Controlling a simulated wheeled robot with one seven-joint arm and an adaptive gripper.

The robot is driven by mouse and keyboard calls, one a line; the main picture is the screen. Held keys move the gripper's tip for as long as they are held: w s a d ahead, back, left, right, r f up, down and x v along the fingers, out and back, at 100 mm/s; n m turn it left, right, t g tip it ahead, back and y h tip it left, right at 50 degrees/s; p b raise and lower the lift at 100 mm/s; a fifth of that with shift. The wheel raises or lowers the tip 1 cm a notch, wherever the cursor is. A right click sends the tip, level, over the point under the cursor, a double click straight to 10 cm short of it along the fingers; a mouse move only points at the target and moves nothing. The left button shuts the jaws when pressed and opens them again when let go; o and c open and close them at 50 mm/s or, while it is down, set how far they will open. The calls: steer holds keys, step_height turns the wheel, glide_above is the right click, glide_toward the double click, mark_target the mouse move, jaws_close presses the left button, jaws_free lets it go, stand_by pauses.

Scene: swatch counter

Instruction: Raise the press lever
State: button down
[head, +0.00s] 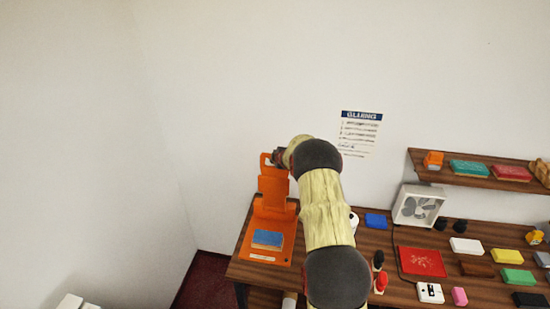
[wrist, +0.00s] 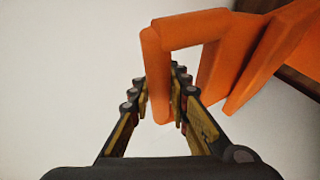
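The orange press (head: 273,211) stands at the left end of the counter. Its lever is an orange frame-shaped handle (head: 265,160) at the top of the upright part. My gripper (head: 277,157) is at this handle, partly hidden by my own arm. In the wrist view, one bar of the handle loop (wrist: 157,75) lies between the two fingers of my gripper (wrist: 158,78). The fingertips are close against both sides of the bar, and the gripper looks shut on it.
The wooden counter (head: 376,238) extends right, holding a white fan box (head: 418,205), a red pad (head: 422,262), a blue block (head: 376,221) and several coloured blocks. A wall shelf (head: 470,178) is at the right. Bare wall lies left of the press.

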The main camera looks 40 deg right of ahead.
steer(key=c, duration=2)
jaws_free()
steer(key=shift+w+r, duration=0.15)
steer(key=shift+r, duration=0.3)
steer(key=o, duration=0.3)
steer(key=shift+f, duration=0.25)
steer(key=shift+o, duration=0.2)
steer(key=v, duration=1.2)
